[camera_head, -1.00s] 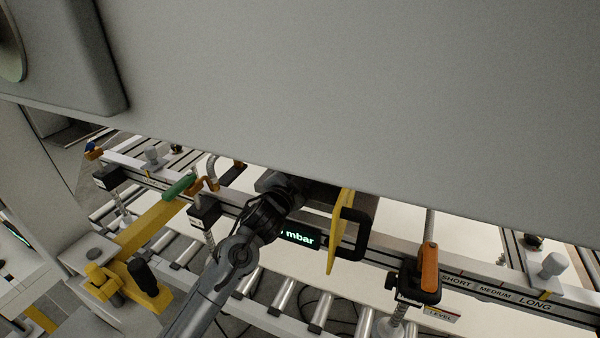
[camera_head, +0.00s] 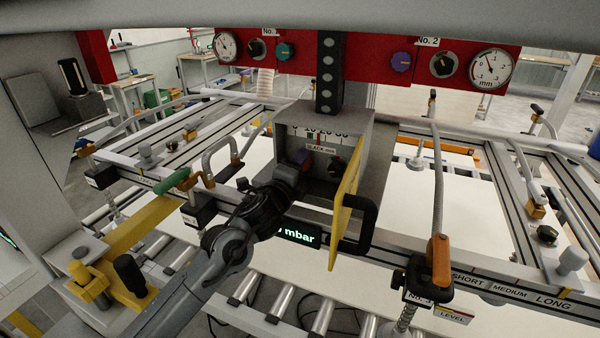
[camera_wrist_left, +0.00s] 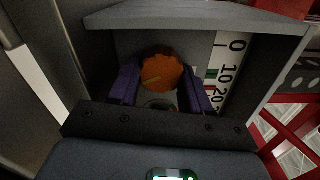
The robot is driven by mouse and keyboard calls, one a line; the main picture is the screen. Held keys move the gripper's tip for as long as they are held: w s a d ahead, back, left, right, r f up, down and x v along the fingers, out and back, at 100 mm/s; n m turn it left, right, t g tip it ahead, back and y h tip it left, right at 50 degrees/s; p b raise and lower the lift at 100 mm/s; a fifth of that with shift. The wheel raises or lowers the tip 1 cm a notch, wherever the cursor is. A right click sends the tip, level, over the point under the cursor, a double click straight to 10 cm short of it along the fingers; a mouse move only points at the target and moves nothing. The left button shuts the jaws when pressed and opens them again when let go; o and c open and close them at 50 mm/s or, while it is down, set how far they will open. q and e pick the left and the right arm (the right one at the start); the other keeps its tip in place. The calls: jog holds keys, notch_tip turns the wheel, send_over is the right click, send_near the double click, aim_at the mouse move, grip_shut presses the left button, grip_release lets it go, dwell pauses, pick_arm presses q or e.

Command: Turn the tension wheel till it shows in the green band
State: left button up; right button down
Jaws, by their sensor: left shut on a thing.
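The tension wheel (camera_wrist_left: 161,73) is an orange knob with a yellow mark, inside an open-fronted box (camera_head: 378,140). My left gripper (camera_wrist_left: 161,86) has its purple fingers either side of the wheel and is shut on it. In the head view my left gripper (camera_head: 301,165) reaches into the box and mostly hides the wheel. A white scale (camera_wrist_left: 228,75) stands beside the wheel, numbered 0, 10, 20, with a small green patch and a red patch near its edge. In the head view the scale (camera_head: 338,133) sits above a "SLACK mm" label. I cannot tell the exact reading. My right gripper is out of view.
The box's yellow door (camera_head: 346,215) stands open right of my arm, with a black handle (camera_head: 370,222). A "mbar" display (camera_head: 298,234) is below. A red panel (camera_head: 375,52) with gauges and knobs is behind. Orange-handled (camera_head: 440,262) and green-handled (camera_head: 172,181) clamps flank the rail.

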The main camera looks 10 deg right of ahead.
pick_arm(q)
jog(key=m+b, duration=0.4)
jog(key=m, duration=0.2)
jog(key=shift+f, duration=0.2)
jog(key=shift+a+m+b, duration=0.1)
jog(key=shift+m+b, duration=0.75)
jog(key=shift+m, duration=0.55)
jog(key=shift+r, duration=0.1)
jog(key=o, duration=1.1)
jog(key=shift+s, duration=0.1)
jog(key=b+v, duration=0.1)
jog(key=v, duration=0.9)
jog(key=shift+s+a, duration=0.2)
